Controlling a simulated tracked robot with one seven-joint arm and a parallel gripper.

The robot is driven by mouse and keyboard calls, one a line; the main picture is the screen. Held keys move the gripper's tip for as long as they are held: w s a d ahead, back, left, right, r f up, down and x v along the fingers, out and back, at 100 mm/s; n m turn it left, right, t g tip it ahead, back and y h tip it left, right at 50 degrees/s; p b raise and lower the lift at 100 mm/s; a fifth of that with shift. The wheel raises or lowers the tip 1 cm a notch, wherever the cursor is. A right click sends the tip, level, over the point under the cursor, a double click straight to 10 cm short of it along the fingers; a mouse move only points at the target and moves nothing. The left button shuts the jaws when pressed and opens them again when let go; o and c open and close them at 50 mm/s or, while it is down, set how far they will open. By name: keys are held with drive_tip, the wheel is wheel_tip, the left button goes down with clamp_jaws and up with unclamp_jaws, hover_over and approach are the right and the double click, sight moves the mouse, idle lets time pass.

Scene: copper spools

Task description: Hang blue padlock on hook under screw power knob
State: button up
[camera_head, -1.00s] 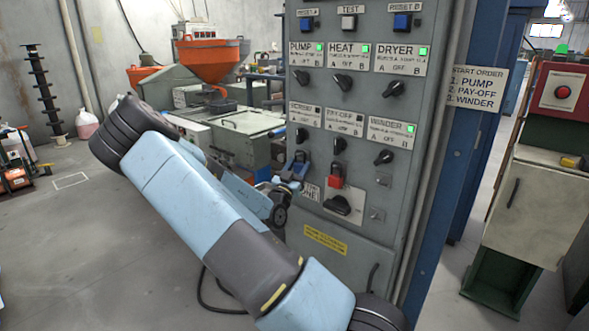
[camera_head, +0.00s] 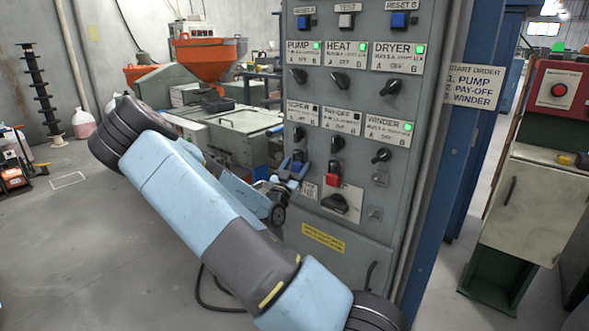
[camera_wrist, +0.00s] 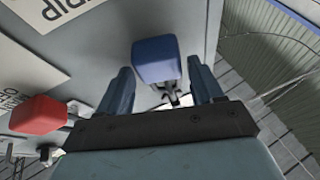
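The blue padlock (camera_wrist: 155,58) is between and slightly beyond my fingertips in the wrist view, with a gap showing on each side. A dark shackle or hook shows at its lower end in that picture. My gripper (camera_wrist: 160,67) is open around it. In the head view my gripper (camera_head: 289,172) is at the panel's left edge, below the screw power knob (camera_head: 298,134). The padlock is small and partly hidden there. The hook is too small to make out, so I cannot tell whether the padlock hangs on it.
A red padlock (camera_head: 331,180) hangs under the pay-off knob (camera_head: 337,145), right of my gripper; it also shows in the wrist view (camera_wrist: 38,115). A large rotary switch (camera_head: 335,204) sits below it. The grey panel (camera_head: 330,270) is close in front. Open floor lies left.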

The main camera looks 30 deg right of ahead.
drive_tip(key=shift+o, duration=1.2)
